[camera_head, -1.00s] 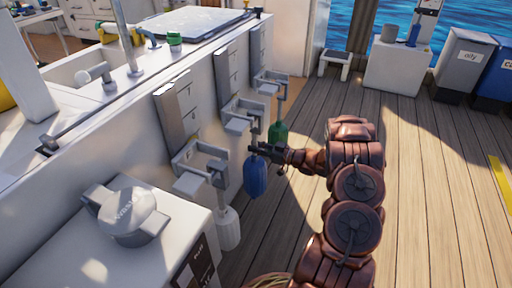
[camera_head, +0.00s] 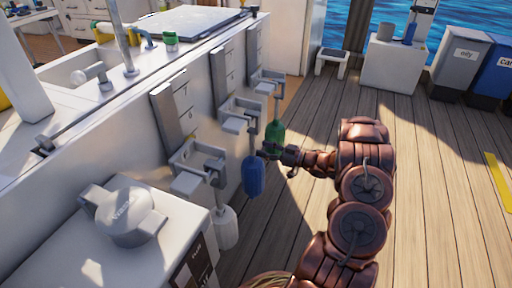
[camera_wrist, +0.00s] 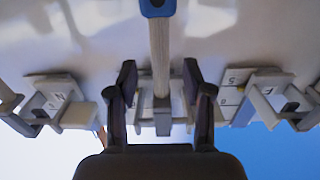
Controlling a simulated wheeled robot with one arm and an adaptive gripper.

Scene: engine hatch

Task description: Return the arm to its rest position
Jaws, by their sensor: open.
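My gripper (camera_head: 267,150) is open, its arm reaching in from the lower right toward the white cabinet wall. A blue-ended tool (camera_head: 253,176) hangs blue end down from the middle wall bracket (camera_head: 240,112). The gripper is just right of its handle, with a small apparent gap. In the wrist view, the blue end (camera_wrist: 158,7) is at the top and its pale handle (camera_wrist: 159,45) runs down between the open fingers (camera_wrist: 158,82). Contact with the fingers cannot be made out. A green tool (camera_head: 274,132) hangs behind the gripper from the far bracket.
A white tool (camera_head: 225,228) hangs from the near bracket (camera_head: 197,163). A white stool (camera_head: 332,63), a white cabinet (camera_head: 390,72) and a grey bin (camera_head: 460,66) stand at the back.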

